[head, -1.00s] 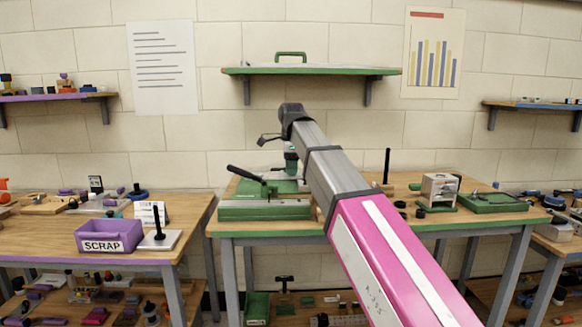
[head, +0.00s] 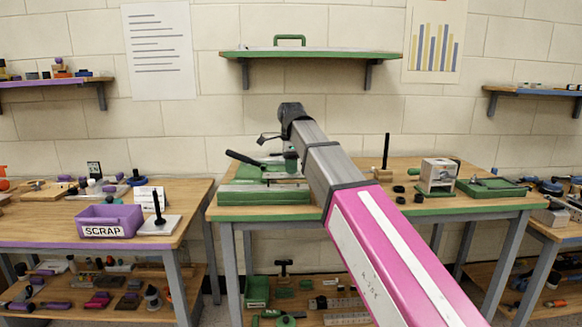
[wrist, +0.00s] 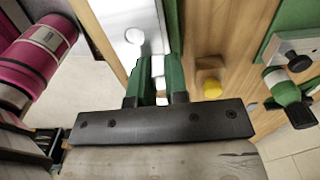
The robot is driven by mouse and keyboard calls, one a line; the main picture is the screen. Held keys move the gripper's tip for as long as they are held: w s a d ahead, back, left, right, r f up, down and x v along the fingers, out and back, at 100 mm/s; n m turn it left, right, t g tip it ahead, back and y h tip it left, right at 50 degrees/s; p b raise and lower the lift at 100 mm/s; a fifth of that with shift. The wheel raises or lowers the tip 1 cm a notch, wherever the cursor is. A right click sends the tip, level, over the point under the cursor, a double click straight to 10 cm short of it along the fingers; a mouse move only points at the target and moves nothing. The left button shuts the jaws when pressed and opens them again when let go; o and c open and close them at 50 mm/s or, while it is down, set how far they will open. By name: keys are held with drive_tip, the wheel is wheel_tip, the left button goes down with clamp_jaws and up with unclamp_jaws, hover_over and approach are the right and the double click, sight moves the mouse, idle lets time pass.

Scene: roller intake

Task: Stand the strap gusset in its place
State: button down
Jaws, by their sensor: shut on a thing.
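My gripper (wrist: 160,85) shows in the wrist view as a dark bar with two green fingers. The fingers are shut on a small pale piece, taken as the strap gusset (wrist: 158,69), of which only a little shows between them. A long silvery plate (wrist: 133,22) with a round mark lies beside the fingers, on the left. I cannot tell whether the gusset touches it. In the head view my arm hides the gusset and most of my gripper. A green fixture (head: 262,197) with a black-handled lever stands on the middle bench, left of my arm.
The middle bench (head: 470,206) also bears a black upright post (head: 386,152), a clear-sided box device (head: 438,175) and a green tray (head: 492,188). A purple scrap bin (head: 110,219) stands on the left bench.

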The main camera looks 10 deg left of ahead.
drive_tip(key=shift+f, duration=0.15)
idle(0.5)
drive_tip(key=shift+f, duration=0.6)
drive_tip(key=shift+f, duration=0.75)
idle(0.7)
drive_tip(key=c, duration=1.1)
unclamp_jaws()
drive_tip(key=shift+o, duration=0.2)
